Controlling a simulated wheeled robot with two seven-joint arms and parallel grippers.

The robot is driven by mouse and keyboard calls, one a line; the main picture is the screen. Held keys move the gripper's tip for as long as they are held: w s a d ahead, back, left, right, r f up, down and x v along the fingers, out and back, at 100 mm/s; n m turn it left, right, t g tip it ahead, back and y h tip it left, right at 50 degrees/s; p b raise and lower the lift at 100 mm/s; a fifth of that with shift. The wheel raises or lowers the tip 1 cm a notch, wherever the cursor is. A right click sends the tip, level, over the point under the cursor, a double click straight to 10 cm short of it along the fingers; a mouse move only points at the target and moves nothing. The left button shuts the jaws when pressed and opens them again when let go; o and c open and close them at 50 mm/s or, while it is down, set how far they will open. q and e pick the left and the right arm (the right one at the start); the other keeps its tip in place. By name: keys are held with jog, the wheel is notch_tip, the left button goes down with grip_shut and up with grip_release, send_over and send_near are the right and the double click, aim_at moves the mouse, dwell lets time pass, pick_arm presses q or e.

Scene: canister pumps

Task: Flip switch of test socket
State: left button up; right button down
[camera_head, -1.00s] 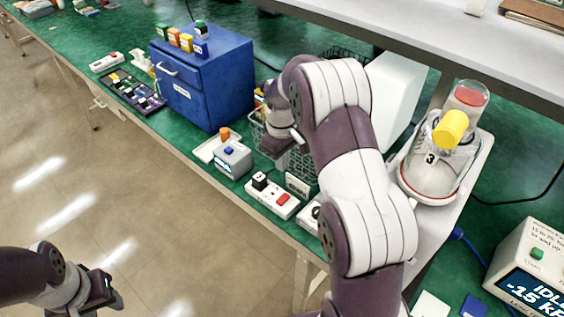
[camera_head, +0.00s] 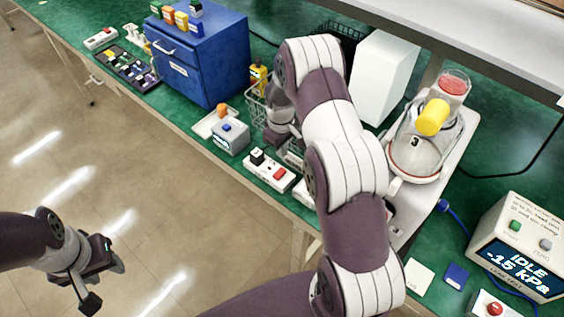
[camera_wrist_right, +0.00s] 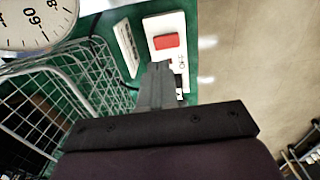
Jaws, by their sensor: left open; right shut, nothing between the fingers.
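The test socket (camera_head: 258,172) is a white strip near the bench's front edge in the head view. It carries a red rocker switch (camera_head: 279,173) and a black plug (camera_head: 257,156). In the right wrist view the red switch (camera_wrist_right: 166,41) sits on the white socket (camera_wrist_right: 172,21), just beyond my right fingertips. My right gripper (camera_wrist_right: 158,68) is shut and empty, overlapping the lower part of the socket in that view; contact cannot be told. In the head view its fingertips are hidden. My left gripper (camera_head: 92,285) is open and empty over the floor, away from the bench.
A grey box with a blue button (camera_head: 230,136) stands left of the socket. A wire basket (camera_wrist_right: 65,95) and a round dial (camera_wrist_right: 35,22) are close to my right gripper. A blue cabinet (camera_head: 205,65), a glass vessel (camera_head: 418,150) and a pump display (camera_head: 520,270) stand farther off.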

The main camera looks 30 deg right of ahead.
aim_at(282, 171)
notch_tip(282, 171, down, 8)
jog(key=shift+r+p, duration=0.1)
jog(key=shift+p, duration=0.85)
jog(key=shift+d+f+b, duration=0.15)
jog(key=shift+f+b, duration=0.3)
jog(key=shift+b, duration=0.1)
jog(key=shift+s+r, duration=0.1)
jog(key=shift+r, duration=0.05)
